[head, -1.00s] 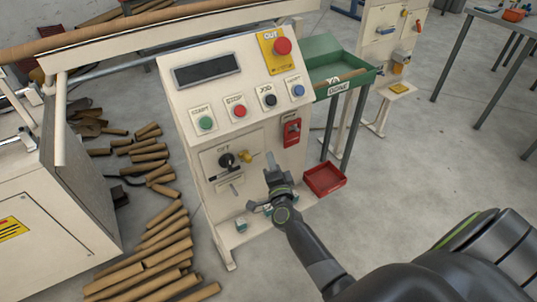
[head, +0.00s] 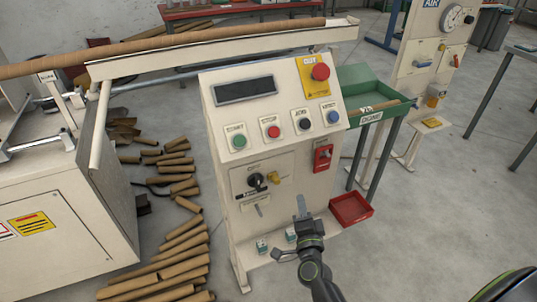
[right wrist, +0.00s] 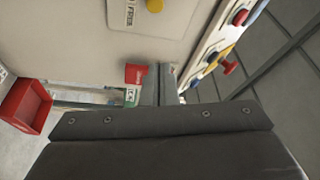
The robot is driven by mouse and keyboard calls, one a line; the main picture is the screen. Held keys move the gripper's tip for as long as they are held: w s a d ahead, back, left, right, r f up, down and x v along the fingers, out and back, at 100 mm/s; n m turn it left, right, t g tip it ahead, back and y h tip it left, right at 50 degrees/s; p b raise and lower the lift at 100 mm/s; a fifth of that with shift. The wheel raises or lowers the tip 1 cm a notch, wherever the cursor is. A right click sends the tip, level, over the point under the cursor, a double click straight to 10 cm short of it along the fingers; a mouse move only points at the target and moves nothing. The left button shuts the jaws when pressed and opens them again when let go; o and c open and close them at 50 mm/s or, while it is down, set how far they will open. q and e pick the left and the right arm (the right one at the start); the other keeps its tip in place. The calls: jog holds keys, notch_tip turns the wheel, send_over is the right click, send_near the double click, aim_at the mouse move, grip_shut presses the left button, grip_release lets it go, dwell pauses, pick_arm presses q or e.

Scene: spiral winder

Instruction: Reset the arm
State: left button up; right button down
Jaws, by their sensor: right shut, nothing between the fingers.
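My right gripper (head: 301,207) stands in front of the lower part of the cream control cabinet (head: 225,195), its fingers pointing up in the head view. The fingers are closed together with nothing between them. In the right wrist view the closed fingers (right wrist: 159,84) show beyond the dark gripper body, with the cabinet's pale panel (right wrist: 90,30) close behind. I cannot tell whether the gripper touches the cabinet. My left gripper is not in view.
A red tray (head: 351,209) sits at the cabinet's lower right. A green bin (head: 360,77) marked DONE stands behind it. Cardboard tubes (head: 165,262) litter the floor on the left. A red stop button (head: 321,71) tops the panel.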

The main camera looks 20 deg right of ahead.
jog(key=s+a+f+n+g+y+p, duration=0.15)
jog(key=s+f+n+g, duration=0.4)
jog(key=f, duration=0.95)
jog(key=s+f+n+g+y, duration=0.3)
jog(key=s+f+n, duration=0.3)
jog(key=s+f, duration=0.65)
jog(key=s+d+f+n+g, duration=0.2)
jog(key=s+f, duration=0.5)
jog(key=s, duration=0.6)
jog(key=s+d+f+n+g, duration=0.1)
jog(key=s+f+n+g, duration=0.3)
jog(key=s, duration=0.8)
notch_tip(320, 180, down, 4)
jog(key=g, duration=0.2)
jog(key=shift+s+d+r+g+p, duration=0.2)
jog(key=shift+s+d+g+p, duration=0.1)
jog(key=shift+s+d+g, duration=0.05)
jog(key=shift+w, duration=0.1)
